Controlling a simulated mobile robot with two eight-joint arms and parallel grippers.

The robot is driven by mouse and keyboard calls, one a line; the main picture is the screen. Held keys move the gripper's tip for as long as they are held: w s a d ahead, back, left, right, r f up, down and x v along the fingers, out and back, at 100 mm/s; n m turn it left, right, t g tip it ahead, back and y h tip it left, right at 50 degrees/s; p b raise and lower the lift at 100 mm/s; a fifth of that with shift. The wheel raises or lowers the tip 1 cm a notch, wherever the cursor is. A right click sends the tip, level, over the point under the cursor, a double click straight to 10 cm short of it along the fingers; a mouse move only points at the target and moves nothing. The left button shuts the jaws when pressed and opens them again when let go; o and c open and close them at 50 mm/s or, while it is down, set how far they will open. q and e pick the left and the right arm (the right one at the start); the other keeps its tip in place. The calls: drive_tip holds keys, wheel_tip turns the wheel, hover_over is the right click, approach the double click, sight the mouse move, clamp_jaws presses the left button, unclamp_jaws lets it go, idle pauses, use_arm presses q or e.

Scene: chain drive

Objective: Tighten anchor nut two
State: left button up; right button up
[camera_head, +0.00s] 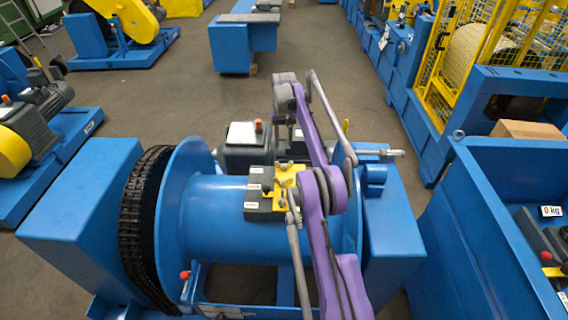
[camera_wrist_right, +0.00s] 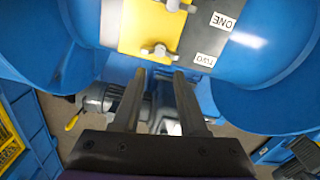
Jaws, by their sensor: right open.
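The blue drum (camera_head: 228,232) carries a dark block with white labels (camera_head: 253,187) and a yellow anchor plate (camera_head: 287,177). In the right wrist view, the wing nut beside the label TWO (camera_wrist_right: 158,51) sits on the yellow plate (camera_wrist_right: 146,25). A second nut (camera_wrist_right: 175,5) near the label ONE is cut off by the top edge. My right gripper (camera_wrist_right: 161,75) is open and empty, its two fingertips just short of nut two and apart from it. In the head view, my purple right arm partly hides the plate and gripper (camera_head: 284,148). My left gripper is not in view.
A black chain (camera_head: 142,215) wraps the drum's left end beside a blue housing (camera_head: 82,210). A grey motor (camera_head: 240,148) stands behind the drum. A blue bin (camera_head: 480,235) is close on the right. The floor (camera_head: 190,95) beyond is open.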

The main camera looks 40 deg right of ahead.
sight(284, 162)
wheel_tip(284, 162, down, 10)
drive_tip(key=n+b, duration=0.2)
drive_tip(key=n, duration=1.4)
drive_tip(key=shift+s+f+n+b, duration=0.1)
drive_tip(key=shift+f+n+b, duration=0.05)
drive_tip(key=shift+n+b, duration=0.2)
drive_tip(key=shift+f, duration=0.4)
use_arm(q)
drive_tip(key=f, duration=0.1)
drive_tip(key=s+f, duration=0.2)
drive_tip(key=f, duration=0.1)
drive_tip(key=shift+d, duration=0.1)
use_arm(e)
clamp_jaws()
